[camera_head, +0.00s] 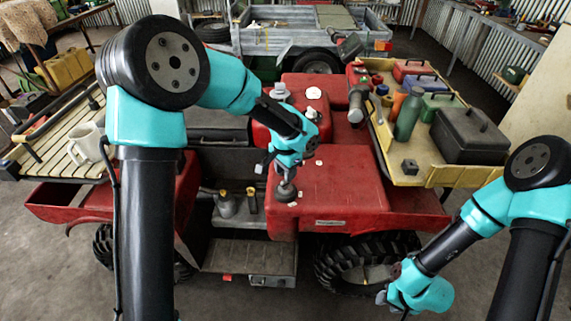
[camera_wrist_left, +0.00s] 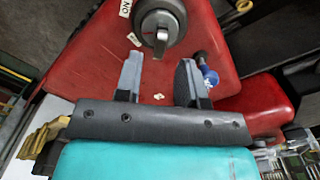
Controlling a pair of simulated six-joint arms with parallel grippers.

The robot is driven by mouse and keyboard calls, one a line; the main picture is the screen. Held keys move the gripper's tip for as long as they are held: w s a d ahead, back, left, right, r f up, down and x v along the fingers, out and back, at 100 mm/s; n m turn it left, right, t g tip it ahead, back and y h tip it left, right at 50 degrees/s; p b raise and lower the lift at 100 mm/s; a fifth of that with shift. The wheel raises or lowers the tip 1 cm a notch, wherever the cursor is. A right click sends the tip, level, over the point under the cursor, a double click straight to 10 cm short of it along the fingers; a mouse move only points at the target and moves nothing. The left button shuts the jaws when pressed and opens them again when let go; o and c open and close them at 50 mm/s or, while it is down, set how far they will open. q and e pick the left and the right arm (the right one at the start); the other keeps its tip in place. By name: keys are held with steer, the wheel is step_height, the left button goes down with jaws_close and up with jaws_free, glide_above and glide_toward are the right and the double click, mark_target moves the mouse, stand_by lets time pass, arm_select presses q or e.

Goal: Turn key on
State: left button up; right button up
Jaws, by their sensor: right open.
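The key switch (camera_wrist_left: 160,22) is a round grey knob with a raised bar, on the red body of the quad. It also shows in the head view (camera_head: 286,190), below my left gripper (camera_head: 281,168). An "ON" label (camera_wrist_left: 125,8) sits beside the knob in the left wrist view, and a second pale label (camera_wrist_left: 134,40) sits lower, too small to read. In that view my left gripper (camera_wrist_left: 159,72) is open, its two fingers apart and nothing between them, short of the knob. My right gripper (camera_head: 385,297) is empty at lower right, away from the switch.
The red quad (camera_head: 340,180) fills the middle. A yellow tray (camera_head: 405,178) at right holds a green bottle (camera_head: 408,115) and a black box (camera_head: 470,135). A slatted rack (camera_head: 60,155) with a white mug (camera_head: 88,142) is at left. A grey trailer (camera_head: 285,40) stands behind.

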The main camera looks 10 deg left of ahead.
arm_select(q)
steer(key=shift+f, duration=2.05)
jaws_close()
steer(key=shift+m, duration=2.4)
jaws_free()
steer(key=shift+r, duration=4)
